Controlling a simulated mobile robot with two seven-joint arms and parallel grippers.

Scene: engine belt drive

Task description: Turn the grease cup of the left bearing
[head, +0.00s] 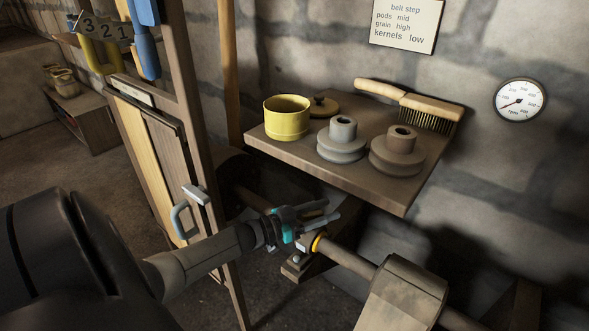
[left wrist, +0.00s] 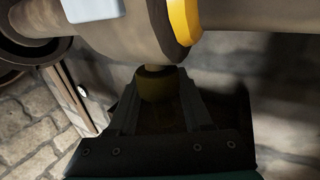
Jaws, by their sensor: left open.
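The bearing (head: 297,262) sits on the shaft below the table in the head view. Its housing (left wrist: 120,38) fills the top of the left wrist view, with a yellow ring (left wrist: 184,20) beside it. A small dull brass grease cup (left wrist: 157,84) stands out from the housing in the left wrist view. My left gripper (head: 328,211) is open just above the bearing. In the left wrist view its two fingers (left wrist: 160,112) lie on either side of the cup; I cannot tell if they touch it. The cup is hidden in the head view. My right gripper is not in view.
The shaft (head: 347,258) runs right to a wooden block (head: 405,297).

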